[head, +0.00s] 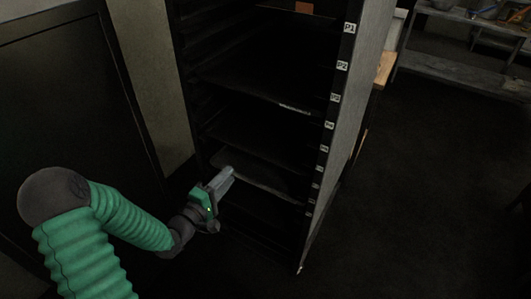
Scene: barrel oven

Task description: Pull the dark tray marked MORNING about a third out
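Dark trays sit on rails in a tall dark rack. One tray (262,88) in the upper half has a pale strip, perhaps a marking, on its front edge, too small to read. I cannot tell for certain which tray is marked MORNING. A lower tray (262,178) has a lighter grey front edge. My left gripper (227,176) is at the left end of that lower edge, its pale fingers pointing up and right. I cannot tell whether it touches the tray or whether its fingers are closed on anything. My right gripper is not in view.
The rack's right side panel (362,75) is grey, with several white level labels such as P1 (349,28) down its front post. A dark panel (75,110) stands at left. A shelf (465,72) stands back right. The dark floor (430,200) at right is clear.

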